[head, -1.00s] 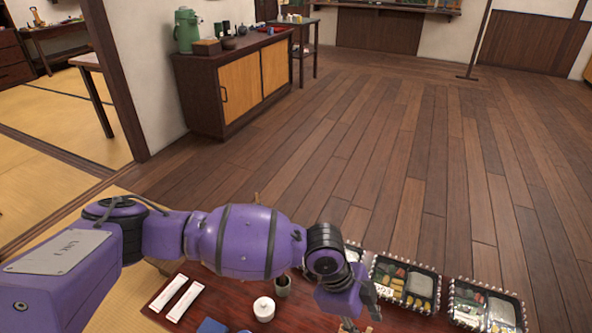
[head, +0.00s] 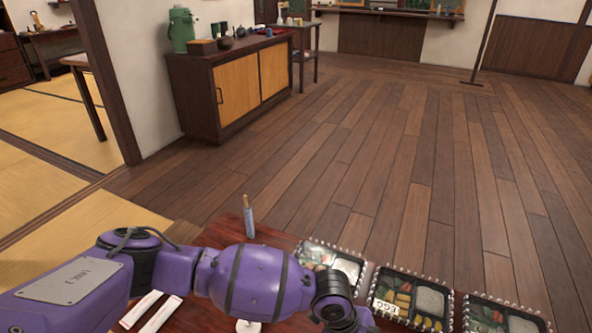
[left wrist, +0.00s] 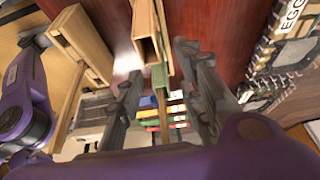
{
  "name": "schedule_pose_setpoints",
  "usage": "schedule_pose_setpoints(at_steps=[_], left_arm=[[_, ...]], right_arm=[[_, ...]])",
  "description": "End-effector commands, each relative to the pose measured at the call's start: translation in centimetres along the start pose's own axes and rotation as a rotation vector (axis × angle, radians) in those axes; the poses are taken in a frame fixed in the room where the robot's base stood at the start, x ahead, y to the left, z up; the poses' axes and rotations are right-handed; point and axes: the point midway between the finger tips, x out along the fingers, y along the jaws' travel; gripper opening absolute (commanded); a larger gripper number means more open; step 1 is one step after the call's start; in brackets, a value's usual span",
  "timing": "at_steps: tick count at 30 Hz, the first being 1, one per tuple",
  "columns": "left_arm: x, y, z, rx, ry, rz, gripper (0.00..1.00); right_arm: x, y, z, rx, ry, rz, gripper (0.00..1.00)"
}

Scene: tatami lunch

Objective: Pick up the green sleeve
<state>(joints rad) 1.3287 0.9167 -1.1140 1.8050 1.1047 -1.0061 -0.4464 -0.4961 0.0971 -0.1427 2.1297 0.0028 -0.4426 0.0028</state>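In the left wrist view a narrow green strip (left wrist: 160,76), which looks like the green sleeve, lies between the fingers of my left gripper (left wrist: 157,62). A thin wooden stick (left wrist: 163,104) runs from it toward the palm. The fingers are apart, with visible gaps on both sides of the strip. Part of it is hidden by a wooden, open-ended piece (left wrist: 148,35) at the top. In the head view my left forearm crosses the table and its gripper is cut off by the bottom edge. The green sleeve is not visible there. My right gripper is in neither view.
Bento boxes (head: 412,298) line the table's (head: 218,232) right side, one with an EGG label. A blue sleeve with a wooden stick (head: 249,220) stands at the far edge. White sleeves (head: 150,309) lie at the left. A cabinet (head: 232,88) stands beyond open floor.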

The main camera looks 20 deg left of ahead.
Motion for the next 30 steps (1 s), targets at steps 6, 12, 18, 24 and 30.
schedule_pose_setpoints(at_steps=[6,12,18,24,30], left_arm=[[1.97,-0.18,-0.15,0.001,0.002,-0.003,0.34],[1.83,-0.19,-0.16,0.001,0.002,-0.004,0.28],[1.83,-0.18,-0.14,0.001,0.001,-0.003,0.02],[1.83,-0.17,-0.13,0.001,0.001,-0.003,0.0],[1.51,-0.19,-0.27,0.002,0.001,-0.004,0.0]], right_arm=[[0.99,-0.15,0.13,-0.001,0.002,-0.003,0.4],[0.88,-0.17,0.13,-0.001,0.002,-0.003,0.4],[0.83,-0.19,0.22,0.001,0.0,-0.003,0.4],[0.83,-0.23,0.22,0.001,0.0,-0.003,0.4],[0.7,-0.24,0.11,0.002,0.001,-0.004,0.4]])
